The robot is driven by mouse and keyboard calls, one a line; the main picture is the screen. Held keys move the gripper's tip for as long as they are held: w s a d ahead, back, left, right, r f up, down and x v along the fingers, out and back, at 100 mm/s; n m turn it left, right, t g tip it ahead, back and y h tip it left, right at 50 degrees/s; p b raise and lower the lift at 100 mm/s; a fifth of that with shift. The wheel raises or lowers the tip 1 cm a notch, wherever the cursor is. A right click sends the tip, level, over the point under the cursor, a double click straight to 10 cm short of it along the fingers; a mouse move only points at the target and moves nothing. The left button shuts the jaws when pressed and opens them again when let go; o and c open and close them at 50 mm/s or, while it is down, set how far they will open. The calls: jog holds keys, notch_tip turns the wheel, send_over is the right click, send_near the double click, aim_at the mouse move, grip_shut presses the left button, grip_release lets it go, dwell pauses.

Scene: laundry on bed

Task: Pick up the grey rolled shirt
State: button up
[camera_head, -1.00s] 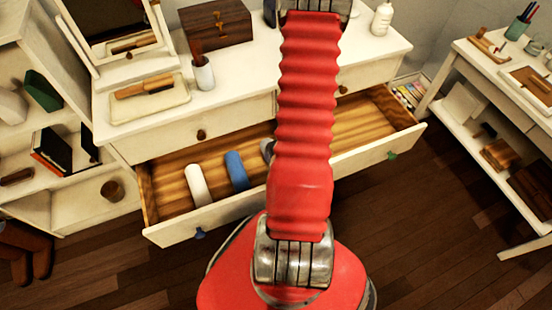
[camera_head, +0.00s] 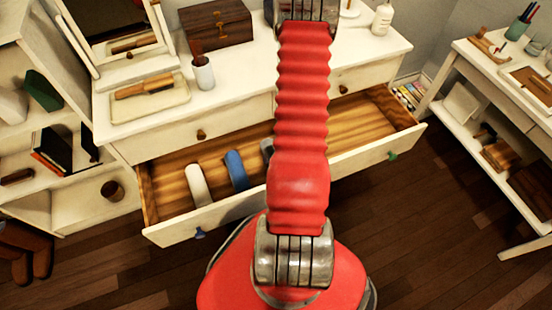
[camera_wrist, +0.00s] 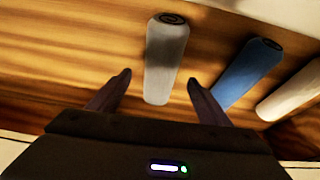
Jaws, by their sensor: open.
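The grey rolled shirt (camera_wrist: 166,60) lies in the open wooden drawer, in the upper middle of the wrist view. In the head view only a sliver of it (camera_head: 267,148) shows beside my red arm. My gripper (camera_wrist: 158,80) is open and empty in the wrist view. Its two dark fingers point toward the near end of the grey roll, one on each side of it. I cannot tell how far above the roll they are. In the head view my arm hides the gripper.
A blue roll (camera_head: 236,170) and a white roll (camera_head: 198,185) lie left of the grey one in the drawer (camera_head: 152,205); in the wrist view the blue roll (camera_wrist: 248,70) is close to my right finger. The drawer's right part is empty. The dresser top (camera_head: 240,75) overhangs behind.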

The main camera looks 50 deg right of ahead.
jog(key=shift+x, duration=2.5)
jog(key=shift+w, duration=0.1)
jog(key=c, duration=1.3)
jog(key=shift+o, duration=0.2)
